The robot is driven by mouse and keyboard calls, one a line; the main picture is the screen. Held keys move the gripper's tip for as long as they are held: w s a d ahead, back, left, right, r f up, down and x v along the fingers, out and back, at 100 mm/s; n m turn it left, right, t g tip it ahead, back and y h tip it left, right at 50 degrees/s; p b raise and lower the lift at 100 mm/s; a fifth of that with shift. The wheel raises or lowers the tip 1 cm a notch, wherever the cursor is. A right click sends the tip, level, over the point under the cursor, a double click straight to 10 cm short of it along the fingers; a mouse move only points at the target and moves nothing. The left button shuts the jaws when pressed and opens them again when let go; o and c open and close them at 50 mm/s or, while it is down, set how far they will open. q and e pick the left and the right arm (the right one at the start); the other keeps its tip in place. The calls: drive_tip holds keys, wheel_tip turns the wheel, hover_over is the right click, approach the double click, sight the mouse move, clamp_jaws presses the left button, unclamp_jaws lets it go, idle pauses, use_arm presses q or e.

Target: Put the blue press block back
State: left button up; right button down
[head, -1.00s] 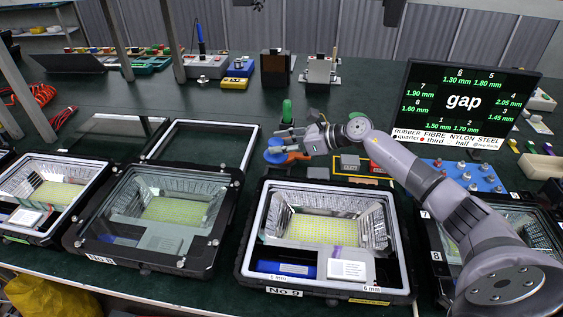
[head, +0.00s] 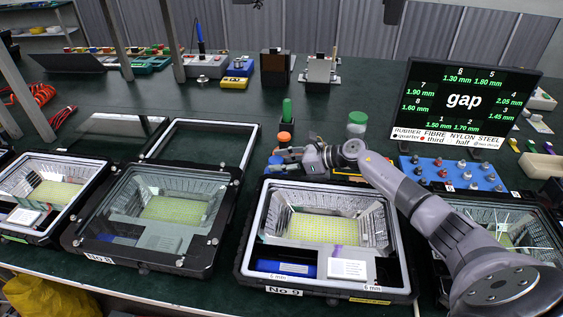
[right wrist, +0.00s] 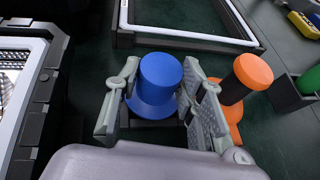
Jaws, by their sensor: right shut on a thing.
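The blue press block (right wrist: 157,82) is a round knob with a wider base. In the right wrist view it stands between the two fingers of my right gripper (right wrist: 160,105), which is shut on it. In the head view the right gripper (head: 280,163) is behind the back left corner of the No 9 housing, with only a bit of the blue block (head: 275,160) showing. I cannot tell whether the block's base touches the table. My left gripper is not in view.
An orange press block (right wrist: 250,75) stands close beside the right finger, with a green one (head: 287,110) behind. The No 9 housing (head: 243,250) lies in front. An empty frame (head: 252,140) lies left. A green-capped jar (head: 357,122) and a blue peg board (head: 450,172) are right.

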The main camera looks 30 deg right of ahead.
drive_tip(key=shift+f, duration=0.15)
drive_tip(key=c, duration=1.1)
unclamp_jaws()
drive_tip(key=shift+o, duration=0.2)
drive_tip(key=shift+r, duration=0.25)
drive_tip(key=shift+r+p, duration=0.35)
drive_tip(key=shift+p, duration=0.25)
drive_tip(key=b+v, duration=0.2)
drive_tip(key=v, duration=1)
drive_tip(key=shift+f, duration=0.2)
